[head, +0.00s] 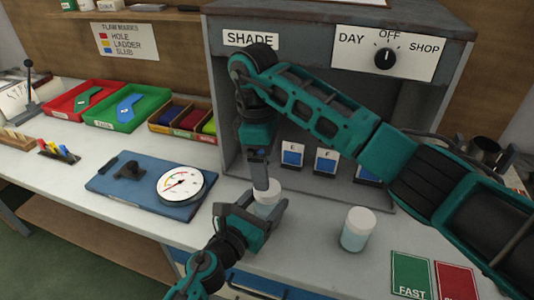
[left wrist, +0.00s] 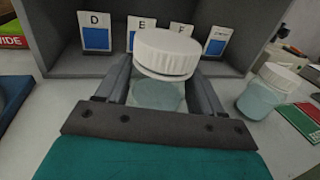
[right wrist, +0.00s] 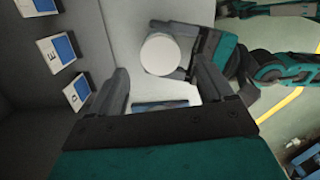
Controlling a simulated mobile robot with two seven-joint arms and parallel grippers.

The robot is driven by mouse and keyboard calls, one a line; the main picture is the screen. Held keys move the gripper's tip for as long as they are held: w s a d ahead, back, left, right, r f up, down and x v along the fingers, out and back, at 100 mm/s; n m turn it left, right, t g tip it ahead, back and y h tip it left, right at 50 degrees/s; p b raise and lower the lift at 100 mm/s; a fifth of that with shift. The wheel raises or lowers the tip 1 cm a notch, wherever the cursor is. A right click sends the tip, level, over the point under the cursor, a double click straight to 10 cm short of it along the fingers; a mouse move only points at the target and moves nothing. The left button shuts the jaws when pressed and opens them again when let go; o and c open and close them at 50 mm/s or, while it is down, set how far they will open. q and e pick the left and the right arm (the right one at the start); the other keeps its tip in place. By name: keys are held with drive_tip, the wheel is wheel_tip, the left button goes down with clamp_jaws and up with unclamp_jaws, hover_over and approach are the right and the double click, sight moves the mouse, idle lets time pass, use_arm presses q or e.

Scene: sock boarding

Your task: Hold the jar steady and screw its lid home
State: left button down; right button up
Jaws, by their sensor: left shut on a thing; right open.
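A jar (left wrist: 158,96) with pale blue contents is between the fingers of my left gripper (head: 264,208), which is shut on its body near the cabinet's front. A white ribbed lid (left wrist: 166,54) sits on its mouth; I cannot tell whether it is level or how far it is threaded. The lid shows from above in the right wrist view (right wrist: 160,54). My right gripper (right wrist: 160,88) is open and empty, pointing down above the lid. In the head view its fingers (head: 261,180) partly cover the lid. The lid appears just beyond the fingertips, not between them.
A second lidded jar (head: 357,230) stands to the right. The shade cabinet (head: 228,120) with sample cards is close behind. A blue board with a dial gauge (head: 181,185) lies to the left. Green and red cards (head: 411,272) lie at front right.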

drive_tip(key=n, duration=0.3)
drive_tip(key=shift+r+n, duration=0.15)
drive_tip(key=shift+n, duration=0.25)
drive_tip(key=n, duration=0.3)
drive_tip(key=shift+w+r+n, duration=0.1)
drive_tip(key=shift+r+n, duration=0.1)
drive_tip(key=shift+n, duration=0.2)
drive_tip(key=n, duration=0.3)
drive_tip(key=shift+r+n, duration=0.1)
drive_tip(key=shift+n, duration=0.3)
drive_tip(key=n, duration=0.3)
drive_tip(key=shift+r+n, duration=0.15)
drive_tip(key=shift+n, duration=0.15)
drive_tip(key=n, duration=0.3)
drive_tip(key=shift+r+n, duration=0.1)
drive_tip(key=shift+n, duration=0.3)
drive_tip(key=n, duration=0.3)
drive_tip(key=shift+r+n, duration=0.1)
drive_tip(key=shift+n, duration=0.3)
drive_tip(key=n, duration=0.5)
drive_tip(key=shift+r+n+t+y, duration=0.15)
drive_tip(key=shift+n+t+y, duration=0.15)
drive_tip(key=n, duration=0.5)
drive_tip(key=shift+r, duration=0.2)
drive_tip(key=n, duration=0.6)
drive_tip(key=shift+d+r, duration=0.1)
drive_tip(key=n, duration=0.5)
drive_tip(key=shift+r, duration=0.15)
drive_tip(key=n, duration=0.4)
drive_tip(key=shift+s, duration=0.2)
